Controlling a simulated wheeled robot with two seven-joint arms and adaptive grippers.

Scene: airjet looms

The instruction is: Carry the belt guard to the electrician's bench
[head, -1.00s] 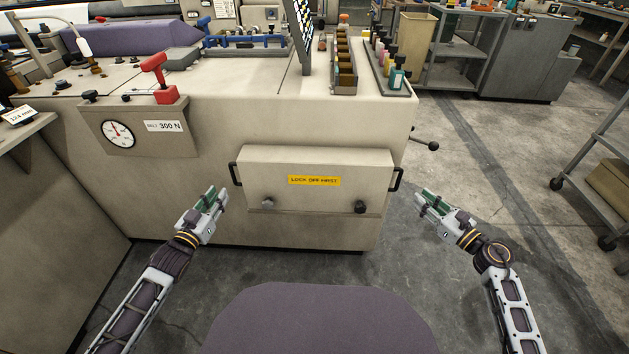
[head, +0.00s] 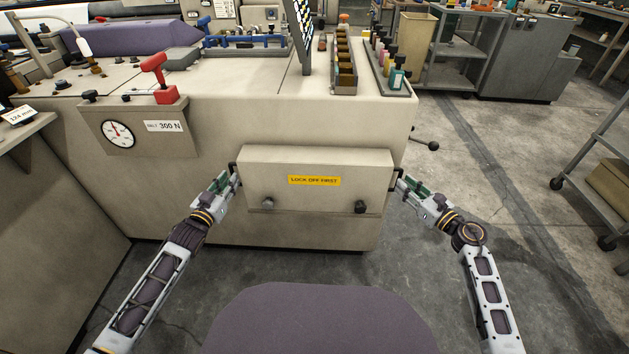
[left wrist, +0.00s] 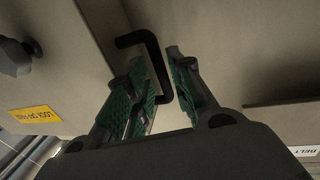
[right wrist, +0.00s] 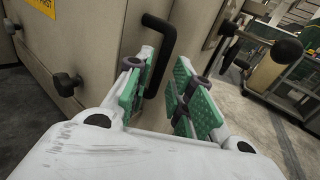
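The belt guard (head: 316,196) is a beige box panel with a yellow "LOCK OFF FIRST" label, on the front of the loom, with two dark knobs low on its face and a black handle on each side. My right gripper (head: 400,183) is open at the right handle. In the right wrist view that handle (right wrist: 163,50) reaches between the green-padded fingers (right wrist: 168,85).
The beige loom body (head: 330,115) stands behind the guard, with a tension gauge (head: 118,133) and red lever (head: 158,78) at left. A black ball-ended lever (head: 430,145) sticks out at right. A grey cart (head: 600,170) stands far right. Open floor lies between.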

